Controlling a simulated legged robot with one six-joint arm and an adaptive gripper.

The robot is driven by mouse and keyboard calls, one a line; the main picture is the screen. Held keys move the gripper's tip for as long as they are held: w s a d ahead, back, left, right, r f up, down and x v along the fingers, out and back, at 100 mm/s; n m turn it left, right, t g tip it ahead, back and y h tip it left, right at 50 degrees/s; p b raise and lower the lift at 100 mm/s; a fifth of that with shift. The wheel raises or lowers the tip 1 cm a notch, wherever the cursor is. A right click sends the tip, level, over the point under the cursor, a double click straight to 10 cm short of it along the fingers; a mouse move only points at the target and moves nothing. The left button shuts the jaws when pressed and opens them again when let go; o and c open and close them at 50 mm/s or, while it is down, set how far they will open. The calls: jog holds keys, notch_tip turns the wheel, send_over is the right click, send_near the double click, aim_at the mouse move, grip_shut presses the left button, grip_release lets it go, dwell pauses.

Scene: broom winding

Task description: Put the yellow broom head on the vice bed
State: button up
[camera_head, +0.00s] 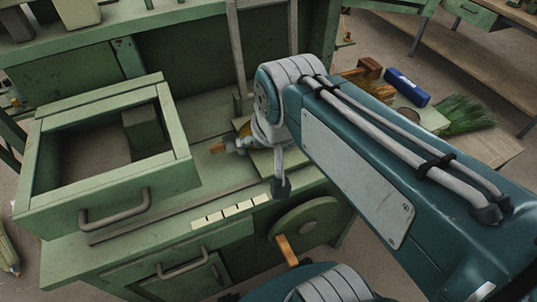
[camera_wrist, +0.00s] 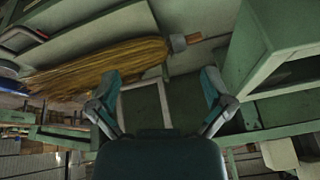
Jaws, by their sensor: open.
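The yellow broom head (camera_wrist: 105,65) lies across the upper left of the wrist view, its straw bristles spreading left. Its grey collar (camera_wrist: 179,43) and short wooden stub (camera_wrist: 194,37) point right. In the head view my arm hides most of it; only the collar (camera_head: 240,146) and stub (camera_head: 217,148) show clearly. My gripper (camera_wrist: 160,78) is open and empty, with its two fingers apart below the broom head in the picture. Contact with it cannot be told. A pale green plate (camera_head: 270,162), possibly the vice bed, is partly hidden behind my arm.
A green box-like drawer (camera_head: 110,200) stands left on the green bench. A handwheel (camera_head: 307,225) with an orange handle (camera_head: 287,250) is at the bench front. A blue box (camera_head: 407,87) and green bristles (camera_head: 463,114) lie right, beyond my arm. Thin uprights stand behind.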

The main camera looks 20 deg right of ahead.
jog(key=s+n, duration=0.1)
jog(key=s+f+n, duration=0.1)
jog(key=s+n+t, duration=0.1)
jog(key=s, duration=0.1)
jog(key=shift+f, duration=0.3)
